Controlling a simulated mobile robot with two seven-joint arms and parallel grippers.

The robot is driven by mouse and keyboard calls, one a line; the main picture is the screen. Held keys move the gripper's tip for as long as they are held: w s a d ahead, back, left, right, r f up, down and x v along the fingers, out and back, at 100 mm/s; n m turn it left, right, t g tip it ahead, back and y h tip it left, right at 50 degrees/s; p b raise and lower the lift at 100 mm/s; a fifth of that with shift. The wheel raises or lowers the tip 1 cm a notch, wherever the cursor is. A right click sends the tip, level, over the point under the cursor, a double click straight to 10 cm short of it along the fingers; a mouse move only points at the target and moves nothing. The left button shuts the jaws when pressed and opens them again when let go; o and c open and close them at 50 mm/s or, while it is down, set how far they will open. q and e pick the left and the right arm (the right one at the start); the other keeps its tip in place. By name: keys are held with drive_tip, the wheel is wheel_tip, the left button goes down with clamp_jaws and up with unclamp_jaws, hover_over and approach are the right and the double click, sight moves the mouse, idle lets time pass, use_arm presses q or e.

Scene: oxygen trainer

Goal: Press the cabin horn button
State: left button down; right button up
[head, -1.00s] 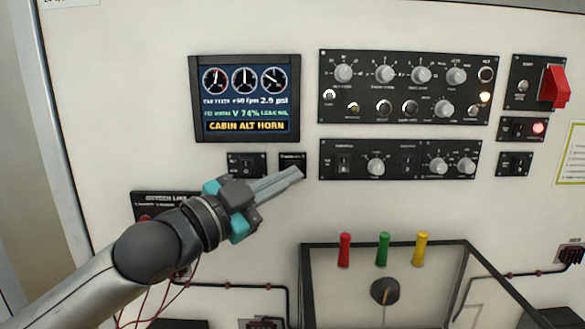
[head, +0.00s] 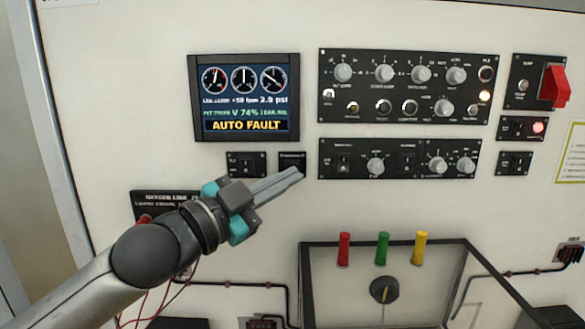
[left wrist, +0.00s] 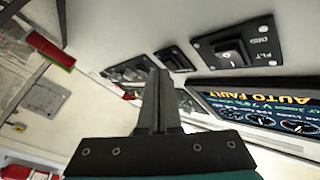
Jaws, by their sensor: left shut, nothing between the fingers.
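The small black panel (head: 291,158) below the right part of the display probably carries the horn button; its label is too small to read. In the left wrist view a small black panel (left wrist: 176,58) with a dark button shows beyond my fingers. My left gripper (head: 299,173) is shut and empty, its fingertips overlapping the lower edge of that panel. In the left wrist view the shut fingers (left wrist: 159,75) point toward the wall. I cannot tell whether they touch the button. The display (head: 245,97) reads "AUTO FAULT". My right gripper is not in view.
A rocker switch panel (head: 246,165) sits just left of the small panel. Knob panels (head: 400,158) lie to the right. Red, green and yellow handles (head: 383,248) stand below right. A red guarded switch (head: 554,87) is at the far right.

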use_arm(q)
drive_tip(key=shift+s, duration=0.4)
drive_tip(key=s, duration=0.5)
idle(0.8)
